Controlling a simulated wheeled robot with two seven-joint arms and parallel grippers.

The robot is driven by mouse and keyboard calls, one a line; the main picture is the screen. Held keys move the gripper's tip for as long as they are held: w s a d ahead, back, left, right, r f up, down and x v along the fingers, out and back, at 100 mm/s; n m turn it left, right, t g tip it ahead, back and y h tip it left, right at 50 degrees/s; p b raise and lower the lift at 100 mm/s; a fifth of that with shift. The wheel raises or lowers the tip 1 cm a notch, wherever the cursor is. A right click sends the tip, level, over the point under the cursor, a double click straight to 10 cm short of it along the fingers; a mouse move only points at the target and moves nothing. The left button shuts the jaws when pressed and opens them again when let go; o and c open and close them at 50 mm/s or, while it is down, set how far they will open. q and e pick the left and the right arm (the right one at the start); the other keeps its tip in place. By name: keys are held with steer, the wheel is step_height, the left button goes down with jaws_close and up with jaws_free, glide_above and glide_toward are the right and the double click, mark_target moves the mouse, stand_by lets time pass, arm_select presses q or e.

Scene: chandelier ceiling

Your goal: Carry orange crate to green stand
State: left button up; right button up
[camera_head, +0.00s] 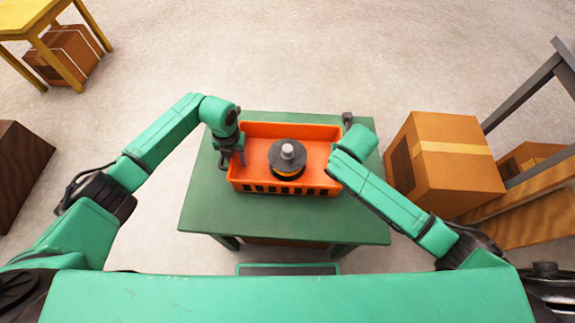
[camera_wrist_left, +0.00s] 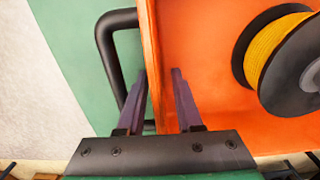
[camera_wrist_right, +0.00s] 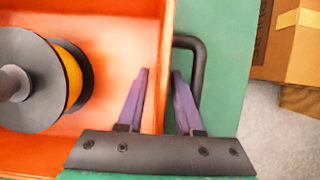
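The orange crate (camera_head: 258,131) rests on a green table (camera_head: 215,209) in front of me. A dark spool with a yellow-orange winding (camera_head: 287,157) stands inside the crate and also shows in both wrist views. My left gripper (camera_wrist_left: 159,72) straddles the crate's left wall, one finger inside and one outside, with gaps visible beside the wall. My right gripper (camera_wrist_right: 160,72) straddles the right wall likewise, its fingers apart. A black handle shows outside the wall in the left wrist view (camera_wrist_left: 104,50) and in the right wrist view (camera_wrist_right: 200,65). The head view hides the right fingertips behind the arm.
A cardboard box (camera_head: 440,165) stands right of the table, close to it. A grey-legged rack (camera_head: 525,85) is beyond it. A yellow stand (camera_head: 25,20) with a box (camera_head: 70,52) beneath is far left. A dark brown box (camera_head: 20,165) is left. Floor behind the table is clear.

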arm_select(q)
step_height(320, 180, up, 12)
steer(key=shift+f, duration=0.15)
arm_select(e)
steer(key=v, duration=1.2)
